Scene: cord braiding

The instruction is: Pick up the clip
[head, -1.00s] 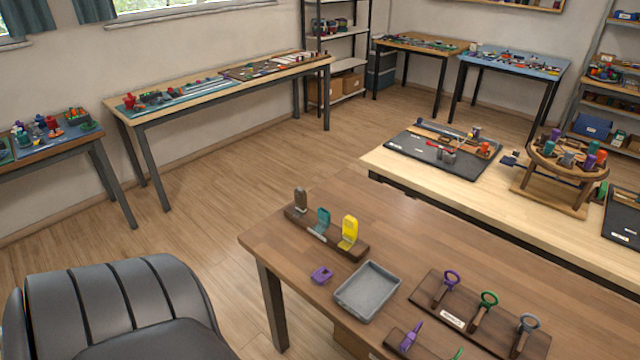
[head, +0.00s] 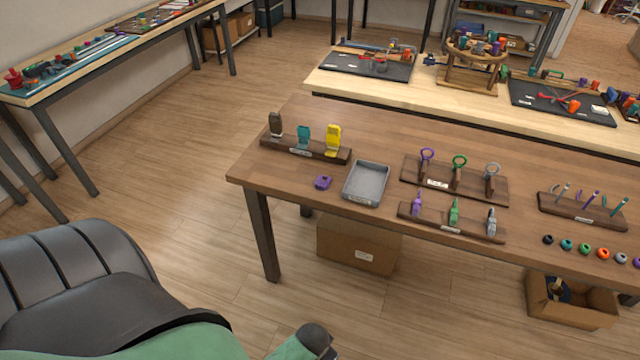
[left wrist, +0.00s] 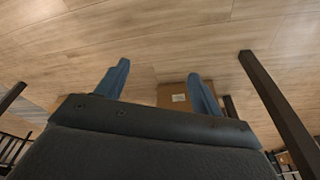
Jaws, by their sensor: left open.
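On the brown table, a dark wooden rack (head: 480,230) holds small upright clip-like pieces: a purple one (head: 417,204), a green one (head: 454,212) and a grey one (head: 490,222). A small purple piece (head: 322,183) lies loose on the table, left of a grey tray (head: 350,190). I cannot tell for sure which piece is the clip. In the left wrist view, my left gripper (left wrist: 160,85) is open and empty, its two blue fingers wide apart above the floor, away from the tabletop. My right gripper is not in view.
A stand holds brown, teal and yellow (head: 333,140) pieces. Another rack holds purple, green and grey rings (head: 492,170). Several coloured beads (head: 603,253) line the front edge. Cardboard boxes (head: 355,246) stand below.

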